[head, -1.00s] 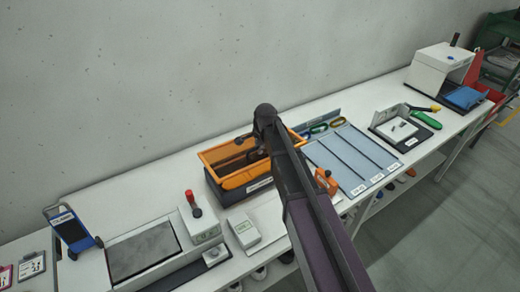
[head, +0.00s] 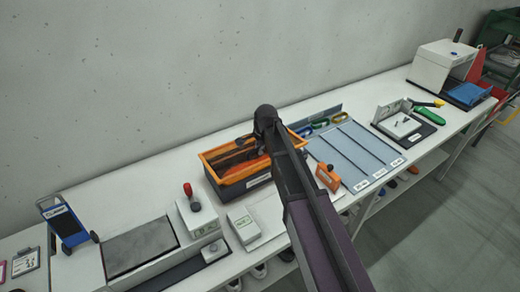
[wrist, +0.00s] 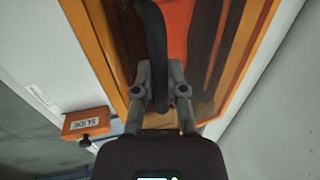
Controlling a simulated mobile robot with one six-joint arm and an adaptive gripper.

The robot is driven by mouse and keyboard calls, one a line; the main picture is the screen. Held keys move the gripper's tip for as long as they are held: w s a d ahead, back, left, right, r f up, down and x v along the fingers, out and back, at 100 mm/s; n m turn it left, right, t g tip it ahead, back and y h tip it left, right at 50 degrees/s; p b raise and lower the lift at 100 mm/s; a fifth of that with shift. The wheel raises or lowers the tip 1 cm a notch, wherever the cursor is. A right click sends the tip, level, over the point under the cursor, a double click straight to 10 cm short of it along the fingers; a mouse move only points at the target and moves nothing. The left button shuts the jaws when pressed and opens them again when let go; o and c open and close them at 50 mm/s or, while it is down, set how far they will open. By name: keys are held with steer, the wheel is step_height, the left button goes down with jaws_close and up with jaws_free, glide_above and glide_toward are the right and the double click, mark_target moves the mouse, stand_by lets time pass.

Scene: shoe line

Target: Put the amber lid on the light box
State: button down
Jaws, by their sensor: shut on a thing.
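The amber lid (head: 219,180) is an orange-framed, see-through cover; in the wrist view its frame (wrist: 88,40) fills the middle and dark and red shapes show through it. The light box (head: 258,181) is dark with a white label and stands directly under the lid at the back of the bench. The lid looks lined up over the box rim; whether it touches all round cannot be told. My gripper (wrist: 160,80) is shut on the lid's black curved handle, above the lid. In the head view my arm hides the gripper and part of the lid.
An orange SLIDE block (head: 328,177) stands right of the box, beside a grey panel with slots (head: 352,157). A white device with a red knob (head: 200,217) and a small white box (head: 243,224) stand to the left. The wall (head: 150,90) is behind.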

mark_target(259, 157)
steer(key=shift+s+d+b+x, duration=0.1)
steer(key=shift+s+b+x, duration=0.05)
steer(key=shift+b+x, duration=0.6)
steer(key=shift+s+d+b+x, duration=0.1)
steer(key=shift+s+b+x, duration=0.05)
steer(key=shift+b+x, duration=0.6)
steer(key=shift+s+d+b+x, duration=0.1)
steer(key=shift+s+b+x, duration=0.05)
steer(key=shift+b+x, duration=0.6)
steer(key=shift+f, duration=0.2)
steer(key=c, duration=0.6)
jaws_free()
steer(key=shift+r, duration=0.15)
